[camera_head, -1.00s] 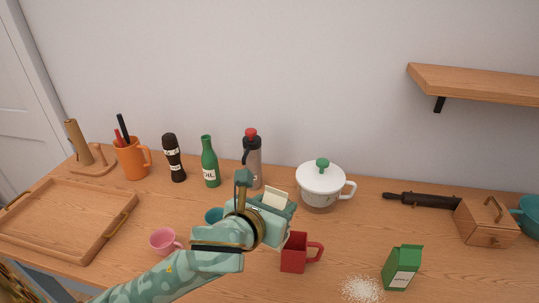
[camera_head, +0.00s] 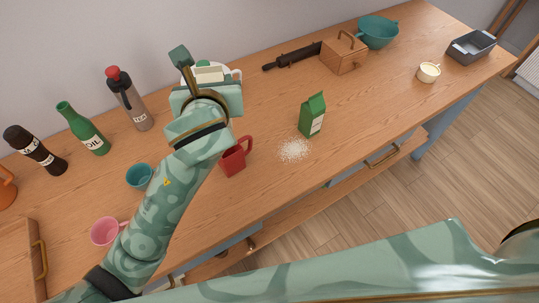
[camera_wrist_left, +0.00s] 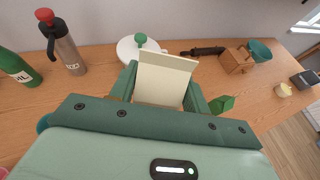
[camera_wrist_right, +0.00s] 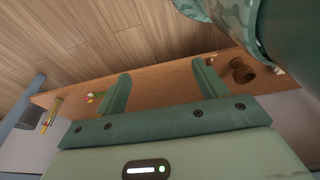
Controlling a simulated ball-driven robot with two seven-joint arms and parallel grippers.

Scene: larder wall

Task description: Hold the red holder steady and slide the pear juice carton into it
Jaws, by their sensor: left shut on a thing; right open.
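The red holder (camera_head: 234,158), square with a side handle, stands on the counter near its front. My left gripper (camera_head: 207,80) is beyond it in the head view, raised above the counter. My right gripper (camera_wrist_right: 163,85) is open and empty.
A teal cup (camera_head: 139,175) and pink cup (camera_head: 104,231) stand left. A flask (camera_head: 128,98), oil bottle (camera_head: 83,129), rolling pin (camera_head: 291,56) and wooden box (camera_head: 344,53) stand behind.

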